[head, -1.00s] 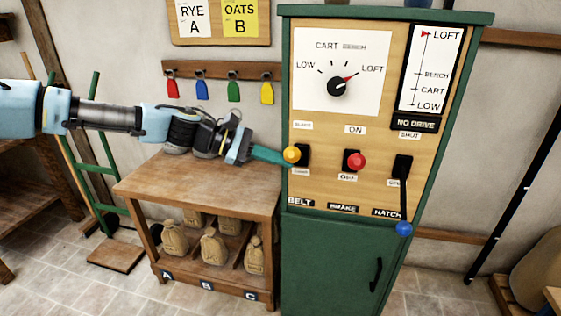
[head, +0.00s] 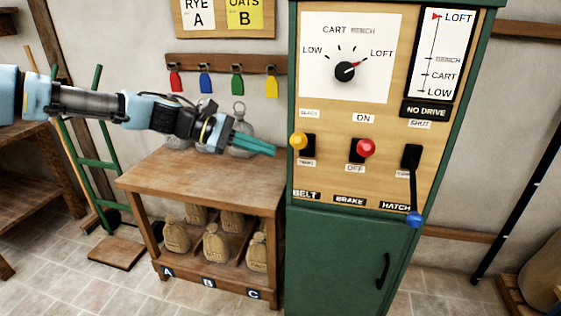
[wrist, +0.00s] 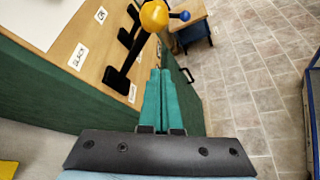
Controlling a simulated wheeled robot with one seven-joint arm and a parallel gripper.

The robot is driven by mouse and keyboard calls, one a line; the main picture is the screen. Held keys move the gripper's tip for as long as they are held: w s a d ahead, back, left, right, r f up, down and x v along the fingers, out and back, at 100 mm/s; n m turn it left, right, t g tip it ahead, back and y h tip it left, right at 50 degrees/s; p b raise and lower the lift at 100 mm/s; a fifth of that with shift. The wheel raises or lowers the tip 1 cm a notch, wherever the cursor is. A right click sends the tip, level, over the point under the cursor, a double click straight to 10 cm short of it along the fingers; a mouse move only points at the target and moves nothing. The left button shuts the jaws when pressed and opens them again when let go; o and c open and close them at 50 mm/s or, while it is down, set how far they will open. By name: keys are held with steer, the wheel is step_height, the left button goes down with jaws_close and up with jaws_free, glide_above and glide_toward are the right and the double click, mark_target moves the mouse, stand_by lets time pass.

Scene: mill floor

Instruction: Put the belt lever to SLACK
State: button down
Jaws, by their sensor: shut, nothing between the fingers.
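The belt lever has a yellow knob (head: 299,141) and a dark slot plate at the left of the cabinet's control panel. The SLACK label (head: 309,113) is above it, and a second small label (head: 307,162) is below. The knob stands out from the panel near the height of the slot's middle; I cannot tell which end it is set to. My gripper (head: 274,150), with teal fingers, is shut and empty, just left of the knob and apart from it. The wrist view shows the closed fingers (wrist: 160,75) below the yellow knob (wrist: 154,15) and its black stem.
The brake lever's red knob (head: 366,147) and the hatch lever's blue knob (head: 415,219), hanging low, are to the right. A dial (head: 344,71) is above. A wooden bench (head: 200,180) with sacks below stands under my arm.

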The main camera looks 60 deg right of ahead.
steer(key=shift+d+b+v, duration=0.15)
steer(key=shift+b+v, duration=0.05)
steer(key=shift+v, duration=0.85)
steer(key=shift+d+b+v, duration=0.2)
steer(key=shift+v, duration=0.8)
steer(key=shift+w+a, duration=0.1)
steer(key=shift+w, duration=0.1)
steer(key=w+a+f+t+y, duration=0.25)
steer(key=w+a+f, duration=0.2)
steer(key=a, duration=0.45)
steer(key=w+a+f+m+t+y, duration=0.1)
steer(key=w+a+f+t, duration=0.2)
steer(key=w+a, duration=0.35)
steer(key=w+a+f+t+y, duration=0.1)
steer(key=w+a+f+t, duration=0.25)
steer(key=a, duration=0.65)
steer(key=a+r+t+y, duration=0.1)
steer(key=a+r+t, duration=0.1)
steer(key=a, duration=1.2)
steer(key=a+r+t+y, duration=0.1)
steer(key=a+r+y, duration=0.1)
steer(key=a, duration=1.3)
steer(key=shift+a+t, duration=0.25)
steer(key=shift+t, duration=0.15)
steer(key=c, duration=1.5)
jaws_free()
